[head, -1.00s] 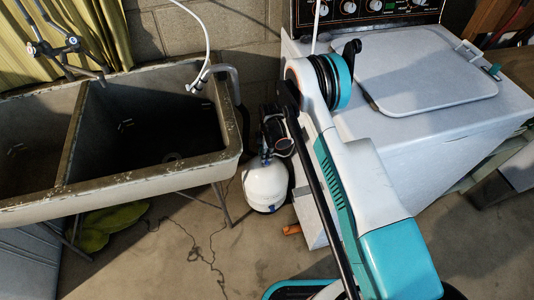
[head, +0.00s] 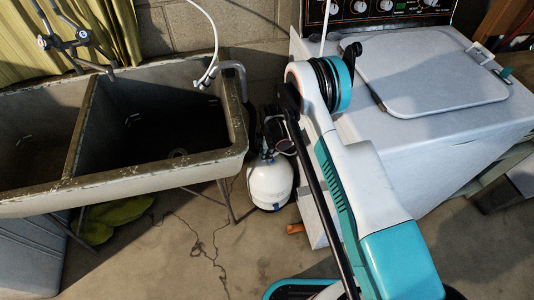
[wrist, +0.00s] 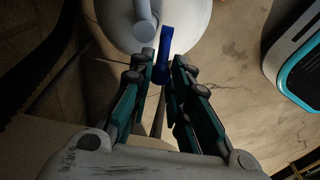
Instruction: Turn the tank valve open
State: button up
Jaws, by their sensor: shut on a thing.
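The white tank (head: 270,187) stands on the floor between the sink and the washer; its rounded white top also shows in the wrist view (wrist: 193,22). The blue valve handle (wrist: 164,45) sticks out from beside the tank, next to a grey pipe end (wrist: 144,22). My gripper (wrist: 163,68) has one finger on each side of the handle and is shut on it. The exact contact is dark and partly hidden by the fingers. In the head view my gripper (head: 284,146) is a dark shape above the tank, and the handle is hard to make out.
A grey double sink (head: 215,168) on thin legs stands left of the tank. The white washer (head: 400,125) stands close on the right, behind my arm. Cracked concrete floor (head: 180,260) lies clear in front.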

jog(key=shift+a, duration=0.1)
jog(key=shift+s+a+f, duration=0.2)
jog(key=shift+a+f, duration=0.3)
jog(key=shift+a, duration=0.1)
jog(key=shift+f, duration=0.1)
jog(key=shift+s+a+f, duration=0.1)
jog(key=shift+a+f, duration=0.3)
jog(key=shift+f, duration=0.25)
